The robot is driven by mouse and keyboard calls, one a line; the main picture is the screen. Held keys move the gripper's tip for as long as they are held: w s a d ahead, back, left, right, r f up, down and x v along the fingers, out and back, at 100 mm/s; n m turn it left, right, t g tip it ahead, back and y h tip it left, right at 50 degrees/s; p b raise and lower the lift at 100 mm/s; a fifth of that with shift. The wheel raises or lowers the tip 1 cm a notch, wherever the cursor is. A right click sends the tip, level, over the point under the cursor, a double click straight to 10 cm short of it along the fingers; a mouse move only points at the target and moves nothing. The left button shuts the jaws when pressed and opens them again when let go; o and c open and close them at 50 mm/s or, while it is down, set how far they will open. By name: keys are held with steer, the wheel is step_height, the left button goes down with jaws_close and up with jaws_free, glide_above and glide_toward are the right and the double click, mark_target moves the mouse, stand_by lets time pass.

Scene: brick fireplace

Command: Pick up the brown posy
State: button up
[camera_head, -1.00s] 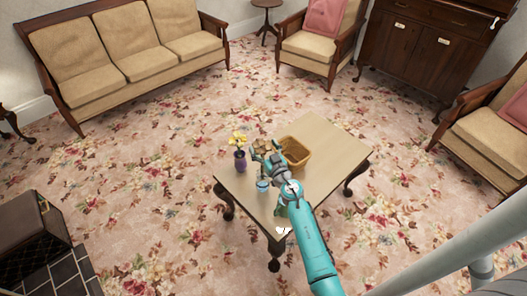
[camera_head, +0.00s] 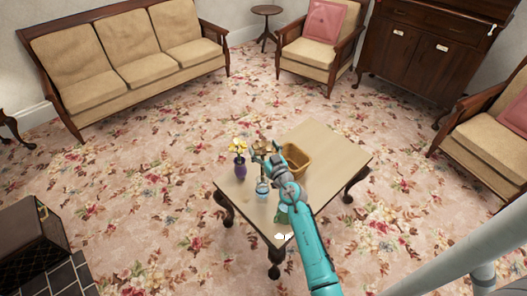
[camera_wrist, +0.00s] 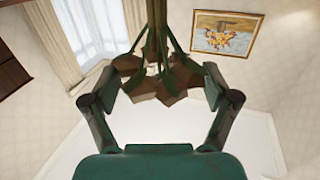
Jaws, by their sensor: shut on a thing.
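The brown posy (camera_wrist: 157,82) is between the fingers of my gripper (camera_wrist: 160,90) in the wrist view. Its brown heads and green leaves lie between the fingertips, and its stem runs to the top of the picture. In the head view the brown posy (camera_head: 263,147) is small and partly hidden by my gripper (camera_head: 266,157). My gripper is shut on it, over the left part of the wooden table (camera_head: 328,137). The height above the table is hard to tell.
A purple vase with yellow flowers (camera_head: 240,169) stands left of my gripper. A blue glass jar (camera_head: 262,190) stands in front of it, and a wicker basket (camera_head: 298,165) behind to the right. A sofa (camera_head: 120,60) and armchairs stand farther off.

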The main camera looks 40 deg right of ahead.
steer(key=shift+r, duration=1.2)
